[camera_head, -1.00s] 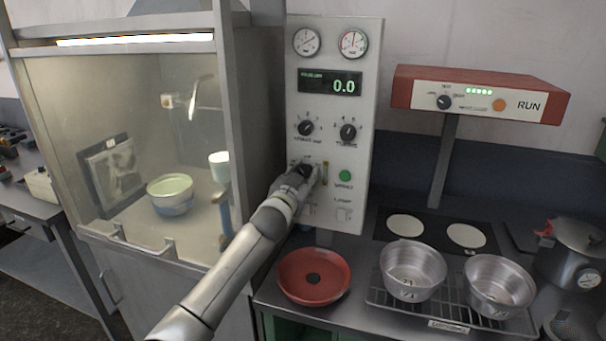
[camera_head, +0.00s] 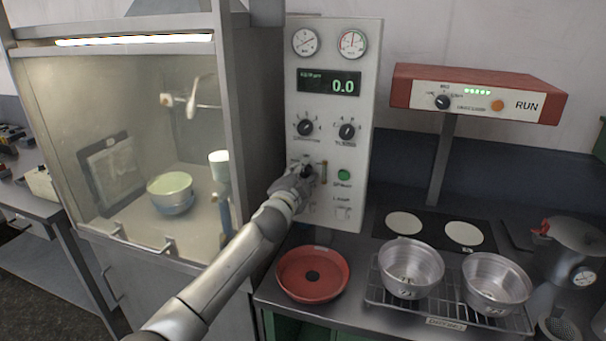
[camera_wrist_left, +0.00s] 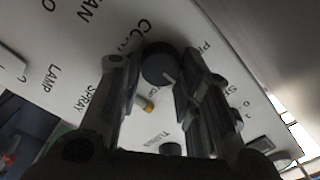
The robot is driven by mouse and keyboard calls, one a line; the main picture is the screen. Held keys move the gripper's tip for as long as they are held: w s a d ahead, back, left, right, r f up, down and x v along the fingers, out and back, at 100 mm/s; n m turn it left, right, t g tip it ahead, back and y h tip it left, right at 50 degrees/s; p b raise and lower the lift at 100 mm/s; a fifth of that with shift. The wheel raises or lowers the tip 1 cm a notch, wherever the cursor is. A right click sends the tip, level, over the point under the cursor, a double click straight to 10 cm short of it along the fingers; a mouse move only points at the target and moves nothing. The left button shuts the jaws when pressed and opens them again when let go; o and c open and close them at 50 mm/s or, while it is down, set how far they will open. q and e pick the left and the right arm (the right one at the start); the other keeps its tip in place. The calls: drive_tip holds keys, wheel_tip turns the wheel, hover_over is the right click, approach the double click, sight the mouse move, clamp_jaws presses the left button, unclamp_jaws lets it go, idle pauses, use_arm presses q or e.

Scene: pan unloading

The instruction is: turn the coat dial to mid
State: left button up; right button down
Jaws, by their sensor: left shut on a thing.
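The coat dial (camera_wrist_left: 160,62) is a dark round knob on the pale control panel (camera_head: 361,105). In the left wrist view it sits between the fingertips, with a partly hidden label starting "CO" beside it and a light pointer mark on its face. My left gripper (camera_head: 304,175) reaches the panel's lower left part, and in the left wrist view its fingers (camera_wrist_left: 152,80) are shut on the dial. In the head view the gripper mostly hides the dial. I cannot tell which setting the pointer marks. My right gripper is in neither view.
Two black knobs (camera_head: 305,127) sit above the gripper, below a display reading 0.0. A green button (camera_head: 343,175) is to the right. A glass-fronted cabinet (camera_head: 100,90) stands left.

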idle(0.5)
use_arm(q)
drive_tip(key=o, duration=1)
drive_tip(key=v, duration=1.2)
